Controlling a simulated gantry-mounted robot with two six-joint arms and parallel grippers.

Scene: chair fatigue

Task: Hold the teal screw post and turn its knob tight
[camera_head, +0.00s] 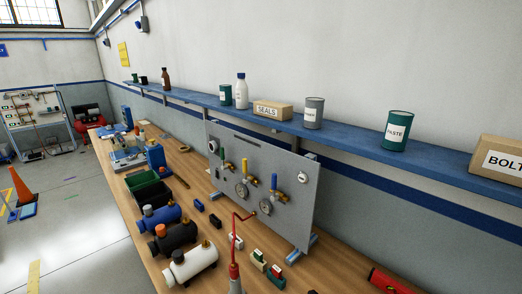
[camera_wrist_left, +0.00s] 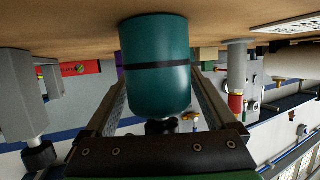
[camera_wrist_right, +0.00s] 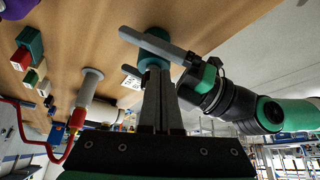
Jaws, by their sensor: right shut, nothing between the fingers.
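The teal screw post (camera_wrist_left: 156,65), a teal cylinder with a dark band, fills the middle of the left wrist view. My left gripper (camera_wrist_left: 158,85) has a finger along each side of it, apparently touching. A dark part (camera_wrist_left: 160,127) shows at the post's end nearer that camera; I cannot tell if it is the knob. In the right wrist view the post (camera_wrist_right: 152,63) shows in part beside a grey finger of my left gripper (camera_wrist_right: 160,46). My right gripper (camera_wrist_right: 157,70) is shut and empty, its tips close to the post; contact is unclear. The head view shows neither gripper.
The head view shows a gauge panel (camera_head: 262,185), motor-like cylinders (camera_head: 190,264) and a shelf (camera_head: 340,137) along the bench.

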